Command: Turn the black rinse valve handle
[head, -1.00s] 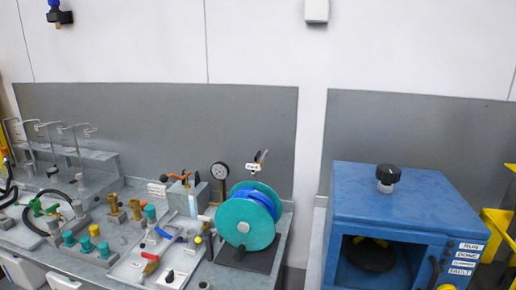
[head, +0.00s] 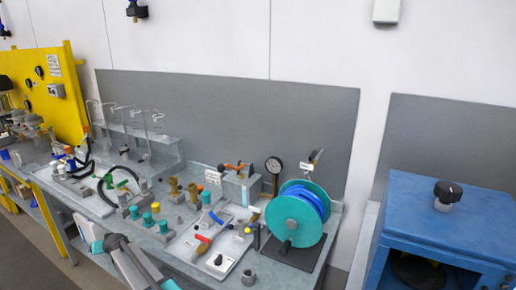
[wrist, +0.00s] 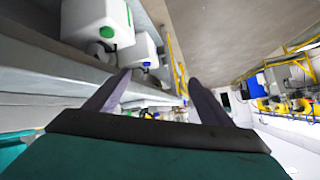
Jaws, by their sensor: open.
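I cannot tell for sure which part is the black rinse valve handle. In the head view a small valve with a dark handle (head: 317,156) and a white label stands behind the teal hose reel (head: 294,222). A black knob (head: 447,192) sits on top of the blue cabinet at the right. My gripper (wrist: 159,76) is open in the wrist view, with nothing between its two fingers. White containers with green and blue caps show beyond the fingers. In the head view my arm is at the lower left, in front of the bench, apart from both black parts.
The grey bench holds a white tray (head: 176,262) with red- and blue-handled valves, several brass fittings, a black hose loop and a gauge (head: 273,165). A yellow panel (head: 52,88) stands at the far left. The blue cabinet (head: 440,237) stands at the right.

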